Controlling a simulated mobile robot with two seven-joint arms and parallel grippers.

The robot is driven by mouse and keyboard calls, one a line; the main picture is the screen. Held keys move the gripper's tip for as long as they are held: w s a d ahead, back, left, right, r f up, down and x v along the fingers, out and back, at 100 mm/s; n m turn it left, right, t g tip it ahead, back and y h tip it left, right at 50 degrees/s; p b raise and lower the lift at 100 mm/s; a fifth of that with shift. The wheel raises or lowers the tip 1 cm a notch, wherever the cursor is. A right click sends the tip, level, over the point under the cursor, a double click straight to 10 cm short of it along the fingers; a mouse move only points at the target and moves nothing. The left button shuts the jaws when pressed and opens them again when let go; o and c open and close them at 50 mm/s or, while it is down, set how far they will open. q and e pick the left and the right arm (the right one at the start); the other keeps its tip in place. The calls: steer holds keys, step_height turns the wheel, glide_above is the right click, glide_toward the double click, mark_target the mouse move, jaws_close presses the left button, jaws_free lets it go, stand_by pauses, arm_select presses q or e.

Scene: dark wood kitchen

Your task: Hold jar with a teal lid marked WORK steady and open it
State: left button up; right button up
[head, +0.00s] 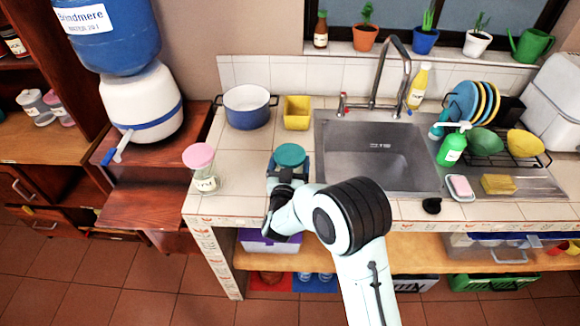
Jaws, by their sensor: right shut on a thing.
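The jar with the teal lid (291,154) stands on the tiled counter, left of the sink. Its lid is on, and most of its body is hidden behind my right gripper. My right gripper (286,174) reaches in from the front and is shut on the jar, just below the lid. The fingertips are mostly hidden by the wrist, and the WORK marking cannot be read from here. My left gripper is not in view.
A pink-lidded jar (201,167) stands to the left on the counter. The metal sink (375,165) lies to the right. Counter between the two jars is clear.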

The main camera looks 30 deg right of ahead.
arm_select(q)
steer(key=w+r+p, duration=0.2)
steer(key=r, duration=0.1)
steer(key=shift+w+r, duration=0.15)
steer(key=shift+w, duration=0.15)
arm_select(e)
step_height(320, 180, up, 20)
steer(key=o, duration=0.7)
steer(key=c, duration=0.8)
